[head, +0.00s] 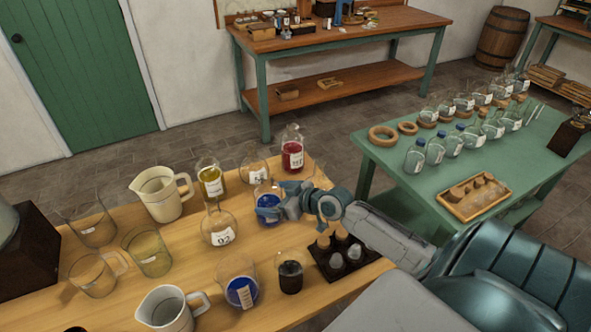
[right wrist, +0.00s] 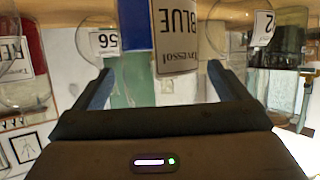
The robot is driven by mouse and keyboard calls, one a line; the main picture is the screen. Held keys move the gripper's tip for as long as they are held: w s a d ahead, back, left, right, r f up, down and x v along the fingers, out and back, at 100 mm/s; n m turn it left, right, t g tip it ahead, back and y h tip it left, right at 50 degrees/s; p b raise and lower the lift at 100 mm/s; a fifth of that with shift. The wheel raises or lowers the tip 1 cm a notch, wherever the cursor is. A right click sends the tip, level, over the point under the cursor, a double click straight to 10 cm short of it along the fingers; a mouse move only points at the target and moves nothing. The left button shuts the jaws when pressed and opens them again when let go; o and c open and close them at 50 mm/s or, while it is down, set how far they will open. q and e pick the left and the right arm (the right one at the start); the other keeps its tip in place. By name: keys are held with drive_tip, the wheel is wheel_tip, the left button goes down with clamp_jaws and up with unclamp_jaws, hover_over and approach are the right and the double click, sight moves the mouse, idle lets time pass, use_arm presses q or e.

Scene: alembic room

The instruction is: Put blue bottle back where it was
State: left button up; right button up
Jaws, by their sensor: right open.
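The blue bottle (head: 266,211) is clear glass with blue liquid and a white label. In the right wrist view the label reading BLUE (right wrist: 178,40) shows upside down between the two open fingers (right wrist: 160,82), with a gap on each side. I cannot tell how deep the bottle sits between them. My left gripper is not in view.
A red bottle (head: 292,155), a yellow bottle (head: 210,180) and a small round flask (head: 255,172) stand behind. A beaker of blue liquid (head: 241,288), a dark-filled beaker (head: 290,276) and a dark rack (head: 338,262) are in front. The green table (head: 385,165) is right.

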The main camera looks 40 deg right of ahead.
drive_tip(key=p+v, duration=0.2)
drive_tip(key=v, duration=0.7)
drive_tip(key=shift+s, duration=0.2)
